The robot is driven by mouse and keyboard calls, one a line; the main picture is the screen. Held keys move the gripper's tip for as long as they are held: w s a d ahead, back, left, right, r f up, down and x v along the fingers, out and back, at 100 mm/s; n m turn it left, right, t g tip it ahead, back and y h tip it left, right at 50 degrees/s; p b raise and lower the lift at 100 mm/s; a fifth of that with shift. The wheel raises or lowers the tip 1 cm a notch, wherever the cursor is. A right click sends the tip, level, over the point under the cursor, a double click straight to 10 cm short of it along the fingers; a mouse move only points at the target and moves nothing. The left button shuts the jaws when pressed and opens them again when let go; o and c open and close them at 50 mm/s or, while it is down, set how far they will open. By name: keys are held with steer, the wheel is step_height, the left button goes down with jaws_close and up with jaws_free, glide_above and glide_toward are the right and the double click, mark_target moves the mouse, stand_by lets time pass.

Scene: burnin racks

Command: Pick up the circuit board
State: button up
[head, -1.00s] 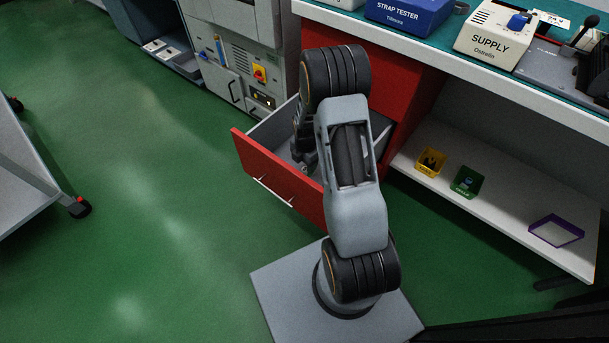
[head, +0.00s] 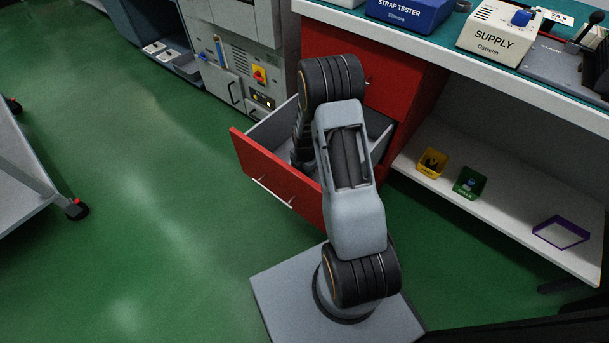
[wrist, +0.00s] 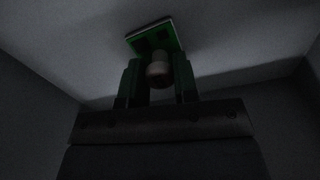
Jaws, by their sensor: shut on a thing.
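The circuit board (wrist: 150,36) is a small green plate with dark patches, seen in the wrist view just beyond my fingertips. A pale rounded knob (wrist: 158,75) sits between the fingers, against the board's near side. My gripper (wrist: 157,64) is shut on the circuit board by this knob, one finger on each side. The board looks tilted and close to the grey drawer floor; I cannot tell whether it touches it. In the head view my arm reaches into the open red drawer (head: 271,178) and hides the gripper and board.
The drawer's grey walls (wrist: 40,110) stand close around my gripper. Above is a workbench (head: 450,55) with a strap tester (head: 408,14) and a supply box (head: 490,38). A low shelf (head: 500,222) holds yellow, green and purple bins. Green floor (head: 150,220) is open at left.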

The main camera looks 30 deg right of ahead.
steer(key=shift+c, duration=1)
steer(key=shift+r, duration=0.1)
